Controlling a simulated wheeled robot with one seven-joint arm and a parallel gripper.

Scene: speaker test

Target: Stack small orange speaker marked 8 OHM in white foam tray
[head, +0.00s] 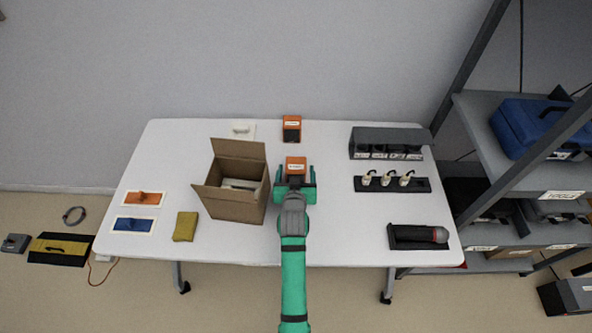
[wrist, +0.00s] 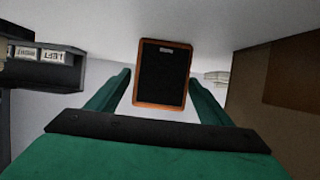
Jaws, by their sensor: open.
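A small orange speaker (head: 296,162) with a pale label on top stands on the white table just at my gripper. In the wrist view its dark front with an orange frame (wrist: 160,76) shows between the fingers. My gripper (head: 295,177) is open, with a narrow gap visible on each side of the speaker. The label is too small to read. A second orange speaker (head: 291,128) with a dark front stands behind it near the table's back edge. A white, shallow tray-like piece (head: 243,130) lies at the back left; I cannot tell whether it is foam.
An open cardboard box (head: 234,205) with pale contents stands close left of my gripper. A grey compartment rack (head: 387,143) and a dark holder with several white items (head: 420,185) stand right. Framed orange (head: 143,198) and blue (head: 134,225) pieces lie left.

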